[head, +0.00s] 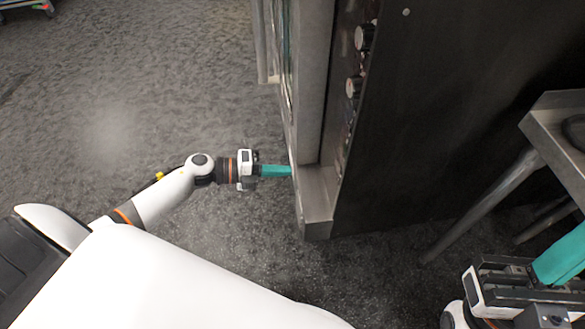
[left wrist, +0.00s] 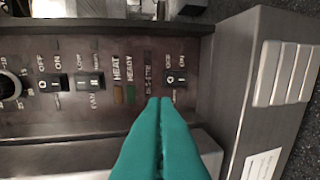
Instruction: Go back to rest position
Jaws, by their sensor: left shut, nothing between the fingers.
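My left gripper (head: 276,171) has teal fingers and is at the end of my outstretched left arm. In the head view its fingertips are at the front edge of a tall metal appliance (head: 318,205); I cannot tell whether they touch it. In the left wrist view the teal fingers (left wrist: 161,110) are together with nothing between them, in front of a control panel with switches. My right gripper (head: 562,262) shows partly at the lower right, cut by the picture edge. Its teal finger shows, but its opening does not.
The panel carries rocker switches (left wrist: 90,82) and a knob (left wrist: 10,87); knobs (head: 364,38) also show in the head view. A metal table (head: 540,122) stands at the right, above my right arm.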

